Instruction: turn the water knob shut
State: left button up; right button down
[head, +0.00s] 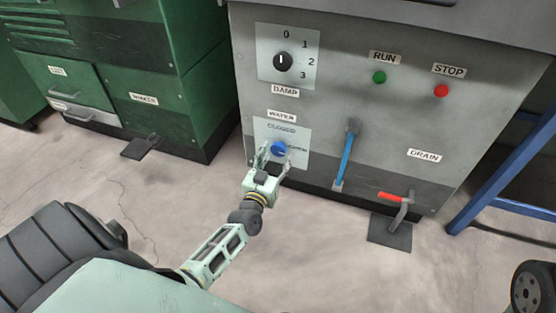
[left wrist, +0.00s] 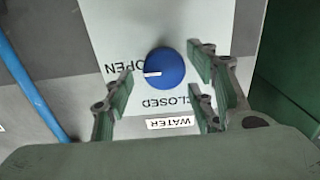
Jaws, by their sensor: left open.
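The blue water knob (head: 278,148) sits on a pale plate on the front of the grey machine, above my left gripper's palm in the head view. In the left wrist view the knob (left wrist: 166,66) appears upside down, its white mark pointing left at the word OPEN; the word CLOSED lies below it. My left gripper (head: 274,157) is open, its fingers spread to either side of the knob. In the left wrist view the left gripper (left wrist: 160,88) shows a clear gap between each finger and the knob. My right gripper is not in view.
A DAMP dial (head: 283,62) is above the knob. A blue lever (head: 346,155) and a red-handled drain lever (head: 392,197) stand to the right. Green RUN (head: 380,77) and red STOP (head: 441,90) buttons are higher. Green cabinets (head: 130,60) stand left. Bare floor lies in front.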

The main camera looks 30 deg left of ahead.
pick_arm(q)
jog(key=shift+w+a, duration=0.2)
jog(key=shift+w, duration=0.45)
jog(key=shift+d, duration=0.1)
jog(key=c, duration=1)
